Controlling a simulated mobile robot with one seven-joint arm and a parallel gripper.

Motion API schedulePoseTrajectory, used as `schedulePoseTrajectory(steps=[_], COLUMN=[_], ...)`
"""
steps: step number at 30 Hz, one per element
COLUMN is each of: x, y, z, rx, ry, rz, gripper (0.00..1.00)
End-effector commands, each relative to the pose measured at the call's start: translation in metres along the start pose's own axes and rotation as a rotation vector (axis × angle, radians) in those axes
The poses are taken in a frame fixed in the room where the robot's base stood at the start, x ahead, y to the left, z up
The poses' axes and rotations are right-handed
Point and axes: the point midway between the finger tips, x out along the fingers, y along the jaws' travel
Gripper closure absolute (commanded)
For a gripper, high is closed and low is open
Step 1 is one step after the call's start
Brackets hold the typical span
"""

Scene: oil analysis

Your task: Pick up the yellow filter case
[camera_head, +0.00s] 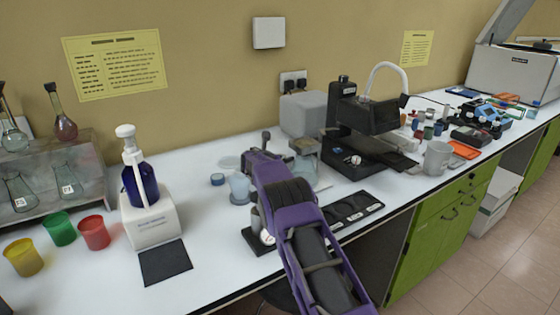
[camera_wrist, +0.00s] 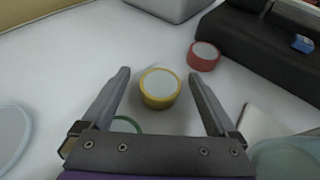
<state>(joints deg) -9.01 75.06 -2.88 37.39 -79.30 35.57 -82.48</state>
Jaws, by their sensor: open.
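The yellow filter case (camera_wrist: 160,97) is a small round case with a pale top and a yellow rim. It sits on the white bench in the wrist view. My gripper (camera_wrist: 159,73) is open, with one finger on each side of the case and visible gaps between. The fingers do not appear to touch it. In the head view my purple arm reaches over the bench, and I cannot make out the yellow filter case or the fingertips there.
A red round case (camera_wrist: 203,57) stands behind and right of the yellow one. A green-rimmed case (camera_wrist: 125,125) is partly hidden by my gripper's base. A black device (camera_wrist: 270,50) is at right.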

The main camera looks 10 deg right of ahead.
Motion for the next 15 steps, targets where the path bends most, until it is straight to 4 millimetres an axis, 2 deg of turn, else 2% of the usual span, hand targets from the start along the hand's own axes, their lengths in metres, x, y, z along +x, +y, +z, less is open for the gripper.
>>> schedulePoseTrajectory(steps=[9, 11, 15], x=[0.0027, 0.0026, 0.0025], y=[-0.0007, -0.0007, -0.0006], z=[-0.0001, -0.0001, -0.0001], rx=[0.000, 0.000, 0.000], ry=[0.001, 0.001, 0.001], rz=[-0.001, -0.001, -0.001], gripper=[0.06, 0.15, 0.40])
